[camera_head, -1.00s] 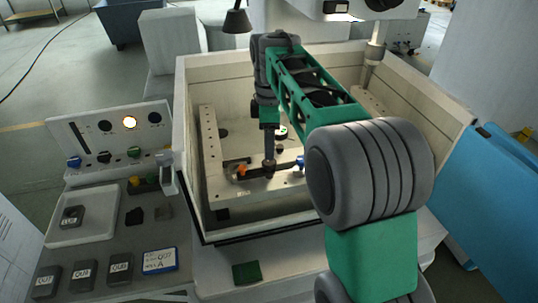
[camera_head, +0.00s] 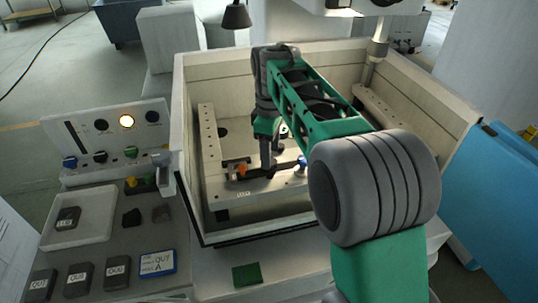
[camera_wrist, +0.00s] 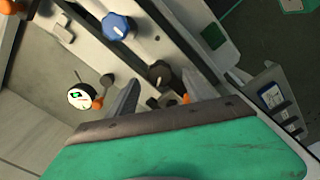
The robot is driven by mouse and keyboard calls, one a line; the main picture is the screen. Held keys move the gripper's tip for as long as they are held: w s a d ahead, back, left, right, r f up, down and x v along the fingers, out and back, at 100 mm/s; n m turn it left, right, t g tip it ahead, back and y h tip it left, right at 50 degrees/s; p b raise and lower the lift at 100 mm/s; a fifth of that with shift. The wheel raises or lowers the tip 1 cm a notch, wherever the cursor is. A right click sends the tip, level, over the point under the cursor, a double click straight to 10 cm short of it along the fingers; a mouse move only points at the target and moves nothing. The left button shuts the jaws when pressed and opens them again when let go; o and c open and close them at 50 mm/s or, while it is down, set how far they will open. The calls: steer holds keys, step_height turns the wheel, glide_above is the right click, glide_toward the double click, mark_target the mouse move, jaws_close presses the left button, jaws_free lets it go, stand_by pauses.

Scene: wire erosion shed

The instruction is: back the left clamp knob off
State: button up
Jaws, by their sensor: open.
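In the head view an orange knob (camera_head: 241,171) sits at the left of the fixture rail (camera_head: 262,187) inside the machine tank, and a blue knob (camera_head: 302,161) at its right. My gripper (camera_head: 266,166) points down between them. In the wrist view my gripper (camera_wrist: 162,88) is open, its two fingers apart. A round black knob (camera_wrist: 160,73) appears in the gap between the fingertips; I cannot tell any contact. The blue knob (camera_wrist: 117,26) lies beyond, upper left. A bit of orange (camera_wrist: 186,99) shows beside the right finger, mostly hidden. I cannot tell which is the left clamp knob.
The tank's pale walls (camera_head: 187,150) surround the arm. A round dial (camera_wrist: 80,97) with an orange part stands near the left finger. A control panel (camera_head: 110,135) and a bench with a tray (camera_head: 80,228) and dark blocks lie left. A blue panel (camera_head: 495,190) stands right.

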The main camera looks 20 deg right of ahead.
steer(key=shift+f, duration=1.15)
steer(key=shift+a, duration=0.1)
jaws_close()
